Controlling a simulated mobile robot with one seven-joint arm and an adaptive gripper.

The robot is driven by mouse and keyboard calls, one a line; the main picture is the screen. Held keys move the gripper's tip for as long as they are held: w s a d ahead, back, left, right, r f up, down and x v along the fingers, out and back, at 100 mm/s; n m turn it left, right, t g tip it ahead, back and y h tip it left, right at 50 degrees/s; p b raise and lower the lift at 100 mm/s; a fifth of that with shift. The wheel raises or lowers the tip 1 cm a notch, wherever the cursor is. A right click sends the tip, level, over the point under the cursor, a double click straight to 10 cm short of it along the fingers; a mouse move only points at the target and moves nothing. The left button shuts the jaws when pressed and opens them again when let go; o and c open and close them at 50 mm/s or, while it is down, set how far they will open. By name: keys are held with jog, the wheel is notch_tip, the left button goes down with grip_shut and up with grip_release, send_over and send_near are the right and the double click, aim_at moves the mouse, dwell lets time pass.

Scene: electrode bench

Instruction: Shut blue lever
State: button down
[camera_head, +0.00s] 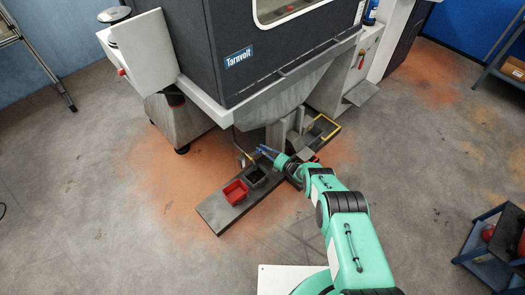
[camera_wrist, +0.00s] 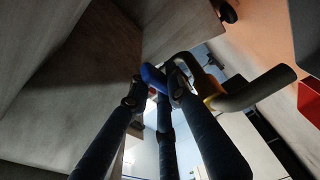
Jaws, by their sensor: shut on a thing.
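The blue lever (camera_wrist: 152,76) is in the middle of the wrist view, between the dark finger pads of my gripper (camera_wrist: 157,90). My gripper is shut on it. A bent grey pipe (camera_wrist: 250,95) with a yellow part (camera_wrist: 211,99) lies just right of the fingers. In the head view my gripper (camera_head: 268,153) reaches in low under the front of the machine. The lever is too small there to tell apart from the fingers.
A red bin (camera_head: 235,191) and a dark bin (camera_head: 255,176) stand beside the gripper on a low grey platform (camera_head: 217,213). The dark Tarnvolt machine (camera_head: 235,80) overhangs behind. A blue shelf cart (camera_head: 485,255) is at right. Open floor (camera_head: 100,235) lies left.

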dwell(0.3)
jog(key=c, duration=1.6)
grip_release()
jog(key=shift+o, duration=0.2)
jog(key=shift+d, duration=0.15)
jog(key=v, duration=1.1)
jog(key=shift+s+d, duration=0.25)
jog(key=shift+d, duration=0.05)
